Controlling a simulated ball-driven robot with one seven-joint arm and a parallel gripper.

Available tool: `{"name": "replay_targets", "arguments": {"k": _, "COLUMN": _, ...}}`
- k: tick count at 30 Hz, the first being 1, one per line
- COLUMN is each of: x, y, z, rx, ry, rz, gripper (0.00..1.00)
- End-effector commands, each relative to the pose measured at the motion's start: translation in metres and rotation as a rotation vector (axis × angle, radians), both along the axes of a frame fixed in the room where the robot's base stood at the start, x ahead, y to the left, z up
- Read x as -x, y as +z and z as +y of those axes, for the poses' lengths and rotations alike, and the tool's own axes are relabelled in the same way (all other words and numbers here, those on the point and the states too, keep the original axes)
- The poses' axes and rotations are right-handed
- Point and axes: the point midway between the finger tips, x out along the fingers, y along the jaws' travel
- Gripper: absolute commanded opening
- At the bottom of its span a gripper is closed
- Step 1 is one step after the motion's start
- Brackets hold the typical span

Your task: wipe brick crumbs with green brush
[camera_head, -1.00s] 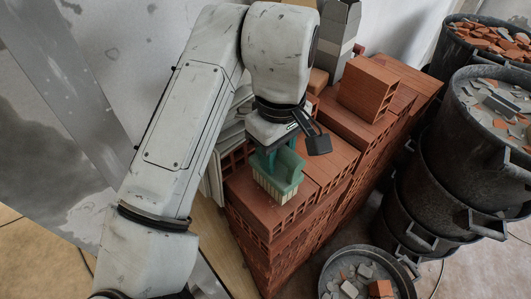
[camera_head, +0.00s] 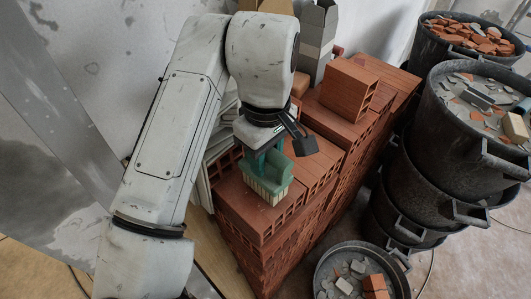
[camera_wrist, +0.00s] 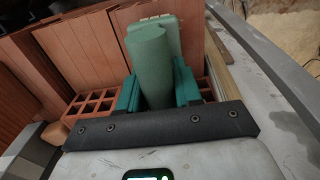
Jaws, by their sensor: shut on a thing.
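The green brush (camera_head: 268,180) has a green body and pale bristles pointing down. It is at the near left end of the brick stack (camera_head: 243,207), with its bristles at the top surface; I cannot tell if they touch. My gripper (camera_head: 262,160) is shut on the brush's handle from above. In the wrist view the rounded green handle (camera_wrist: 150,68) stands between the teal fingers of my gripper (camera_wrist: 158,92). No brick crumbs can be made out on the bricks; the brush and gripper hide part of the top.
A single brick (camera_head: 346,88) lies raised on the stack. Grey and cardboard boxes (camera_head: 317,40) stand behind. Stacked black buckets of rubble (camera_head: 433,165) stand close on the right, another bucket (camera_head: 327,262) in front. A wall is behind my arm.

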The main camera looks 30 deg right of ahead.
Motion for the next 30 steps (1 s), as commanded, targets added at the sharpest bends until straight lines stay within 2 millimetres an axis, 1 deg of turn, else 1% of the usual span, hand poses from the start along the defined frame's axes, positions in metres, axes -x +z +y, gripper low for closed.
{"name": "replay_targets", "arguments": {"k": 9, "x": 0.000, "y": -0.001, "z": 0.000, "rx": 0.000, "ry": 0.000, "rz": 0.000, "gripper": 0.00}}
{"name": "replay_targets", "arguments": {"k": 26, "x": 0.000, "y": -0.013, "z": 0.000, "rx": 0.000, "ry": 0.000, "rz": 0.000, "gripper": 0.00}}
{"name": "replay_targets", "arguments": {"k": 30, "x": 0.000, "y": -0.013, "z": 0.000, "rx": 0.000, "ry": 0.000, "rz": 0.000, "gripper": 0.00}}
